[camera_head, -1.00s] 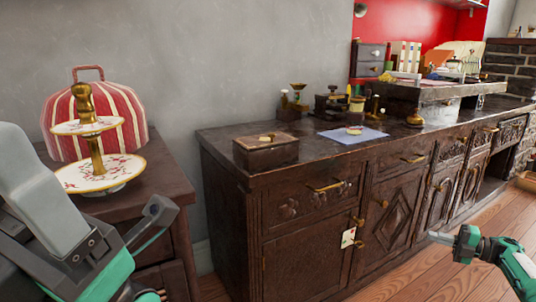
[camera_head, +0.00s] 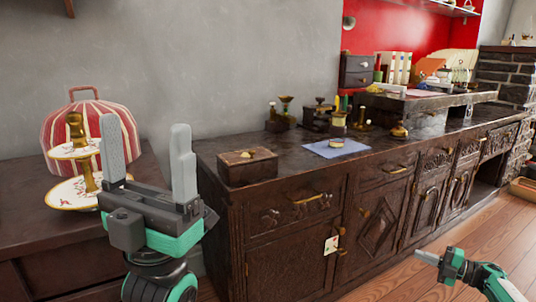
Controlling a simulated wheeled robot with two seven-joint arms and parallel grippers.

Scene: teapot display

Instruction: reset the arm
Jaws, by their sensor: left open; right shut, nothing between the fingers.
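My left gripper (camera_head: 149,165) stands upright in front of the gap between the side table and the long cabinet, its two grey fingers apart and nothing between them. It partly covers the right side of the tiered stand (camera_head: 70,191) and the red striped cover. My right gripper (camera_head: 428,257) is low at the right, in front of the cabinet doors and above the wooden floor. Its fingers are together and it holds nothing.
The striped cover (camera_head: 118,112) stands on the dark side table (camera_head: 25,228). The long dark cabinet (camera_head: 262,208) bears a wooden box (camera_head: 246,166), a blue cloth (camera_head: 322,149) with a small round item on it, and several brass pieces.

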